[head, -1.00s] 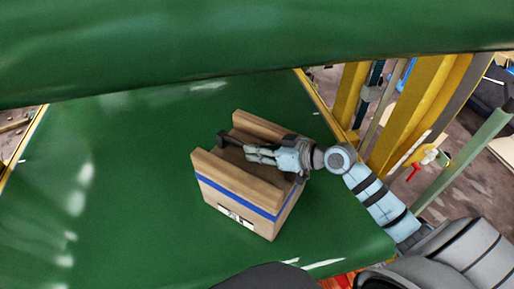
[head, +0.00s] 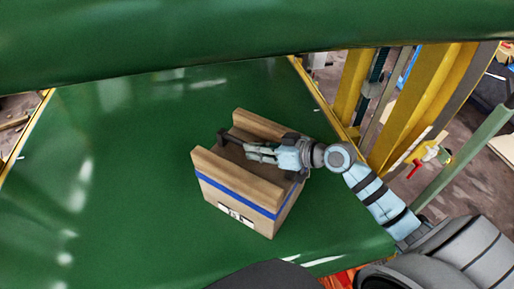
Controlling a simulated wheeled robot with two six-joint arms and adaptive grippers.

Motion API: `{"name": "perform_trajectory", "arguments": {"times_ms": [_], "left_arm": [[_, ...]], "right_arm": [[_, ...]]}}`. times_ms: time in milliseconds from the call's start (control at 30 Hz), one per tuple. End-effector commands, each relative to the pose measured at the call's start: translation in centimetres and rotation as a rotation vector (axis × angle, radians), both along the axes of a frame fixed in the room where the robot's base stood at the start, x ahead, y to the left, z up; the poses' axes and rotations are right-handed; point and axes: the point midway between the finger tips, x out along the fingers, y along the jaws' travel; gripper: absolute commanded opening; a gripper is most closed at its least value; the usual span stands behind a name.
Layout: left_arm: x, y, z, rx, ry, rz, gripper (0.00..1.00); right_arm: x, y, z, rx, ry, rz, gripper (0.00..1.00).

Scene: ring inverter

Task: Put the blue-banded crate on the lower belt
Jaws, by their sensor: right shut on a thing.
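The blue-banded crate (head: 232,191) is a wooden box with raised sides, a blue stripe and a white label. It appears over the lower green belt (head: 110,190), right of the middle; I cannot tell if it touches the belt. A dark handle bar (head: 226,137) runs across its top. My right gripper (head: 252,151) reaches in from the right and is shut on the handle. My left gripper is not in view.
An upper green belt (head: 240,45) crosses the top of the view above the lower one. Yellow posts (head: 421,105) and a green rail (head: 466,157) stand at the right, near my right arm. The lower belt is clear left of the crate.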

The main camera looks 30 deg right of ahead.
Motion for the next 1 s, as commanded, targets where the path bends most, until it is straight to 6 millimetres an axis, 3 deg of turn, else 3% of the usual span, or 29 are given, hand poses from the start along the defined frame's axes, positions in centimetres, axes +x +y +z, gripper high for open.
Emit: {"name": "perform_trajectory", "arguments": {"times_ms": [133, 167, 300, 667, 1000], "left_arm": [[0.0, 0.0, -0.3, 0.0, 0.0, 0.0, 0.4], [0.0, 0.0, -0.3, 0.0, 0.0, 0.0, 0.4], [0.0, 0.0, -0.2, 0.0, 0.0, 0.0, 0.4], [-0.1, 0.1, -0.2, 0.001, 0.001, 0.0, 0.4], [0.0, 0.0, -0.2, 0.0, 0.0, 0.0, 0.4]], "right_arm": [[0.1, 0.1, -0.1, 0.003, -0.006, 0.0, 0.0], [0.1, 0.1, -0.1, 0.003, -0.006, 0.0, 0.16], [0.0, 0.0, -0.1, 0.002, -0.004, 0.0, 0.38], [-0.5, -0.4, -0.2, -0.006, 0.002, -0.001, 0.38], [-5.1, -3.5, 2.1, -0.01, 0.001, 0.0, 0.38]]}}
